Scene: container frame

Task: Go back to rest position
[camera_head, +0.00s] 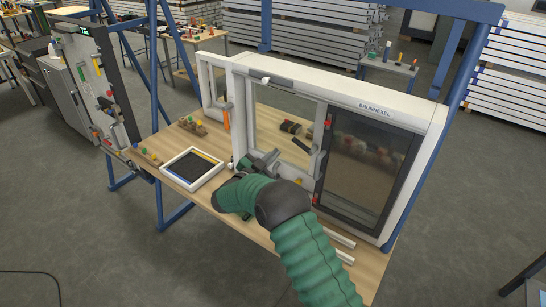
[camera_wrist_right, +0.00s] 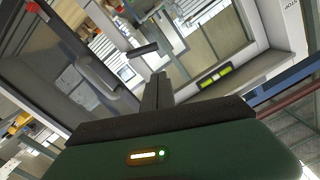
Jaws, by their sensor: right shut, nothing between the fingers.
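My right arm comes in from the bottom right of the head view. Its gripper (camera_head: 264,160) is in front of the lower left part of a large white frame (camera_head: 240,110) standing on a wooden table. The right gripper also shows in the wrist view (camera_wrist_right: 156,88), with its fingers together and nothing between them. The frame has an opening in its middle and a dark panel (camera_head: 366,172) on its right side. My left gripper is not in view.
A white-rimmed tray (camera_head: 166,171) lies left of my gripper on the wooden table (camera_head: 150,148). Small blocks (camera_head: 192,126) stand behind it. Blue posts (camera_head: 156,80) rise around the table. A tool panel (camera_head: 98,85) stands at the left. Open floor lies at lower left.

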